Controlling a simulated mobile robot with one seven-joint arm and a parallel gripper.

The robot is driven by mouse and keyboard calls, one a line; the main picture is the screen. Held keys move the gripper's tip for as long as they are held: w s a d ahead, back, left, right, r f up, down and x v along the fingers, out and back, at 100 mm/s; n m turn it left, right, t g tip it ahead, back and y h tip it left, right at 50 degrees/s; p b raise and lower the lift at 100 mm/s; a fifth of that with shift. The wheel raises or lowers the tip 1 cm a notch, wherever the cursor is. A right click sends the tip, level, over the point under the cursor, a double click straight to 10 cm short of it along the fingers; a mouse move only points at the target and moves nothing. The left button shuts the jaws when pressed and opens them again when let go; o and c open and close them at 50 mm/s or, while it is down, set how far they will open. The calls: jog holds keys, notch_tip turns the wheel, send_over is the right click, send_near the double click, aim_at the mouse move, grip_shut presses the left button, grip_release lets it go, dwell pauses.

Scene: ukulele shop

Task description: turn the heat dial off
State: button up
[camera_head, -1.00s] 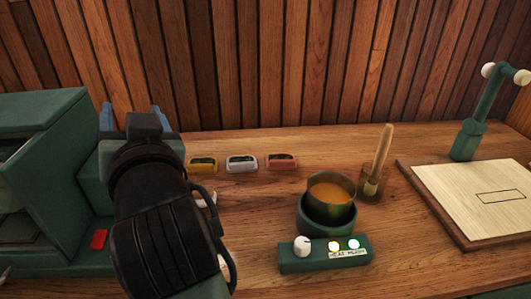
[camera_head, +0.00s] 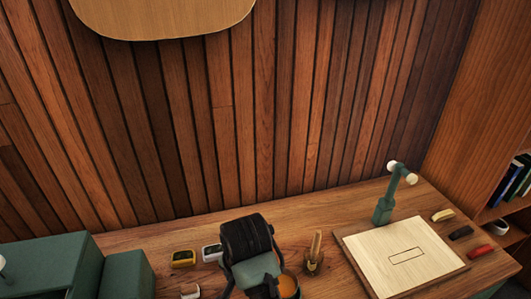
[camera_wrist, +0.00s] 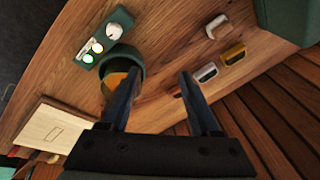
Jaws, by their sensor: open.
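The heat dial is a round white knob (camera_wrist: 113,31) on one end of a green control box (camera_wrist: 99,44), seen at the upper left of the wrist view. Two small lit lamps, one of them green, sit beside it on the box. The dial is out of the head view. My gripper (camera_wrist: 160,75) is open with nothing between its fingers, above the bench. In the wrist view its left finger overlaps the pot of amber liquid (camera_wrist: 114,88) beside the box. The dial lies beyond that fingertip, apart from it. In the head view my arm hides most of the gripper.
A brush in a holder (camera_head: 314,255) stands right of the pot (camera_head: 289,286). Small yellow (camera_head: 182,258) and white (camera_head: 212,252) trays lie left of my arm. A pale board (camera_head: 405,255) and green lamp (camera_head: 383,210) are farther right. A green cabinet (camera_head: 45,265) stands left.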

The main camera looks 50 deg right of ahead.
jog(key=s+r+m+g+y+p, duration=0.1)
jog(key=s+r+m+g+p, duration=0.1)
jog(key=s+g+p, duration=0.3)
jog(key=f+b, duration=0.1)
jog(key=f, duration=0.3)
jog(key=f+t+b, duration=0.1)
jog(key=f+b, duration=0.1)
jog(key=f, duration=0.2)
jog(key=s+f+t+b, duration=0.1)
jog(key=f, duration=0.4)
jog(key=shift+d+f+b, duration=0.1)
jog(key=shift+b, duration=0.2)
grip_shut()
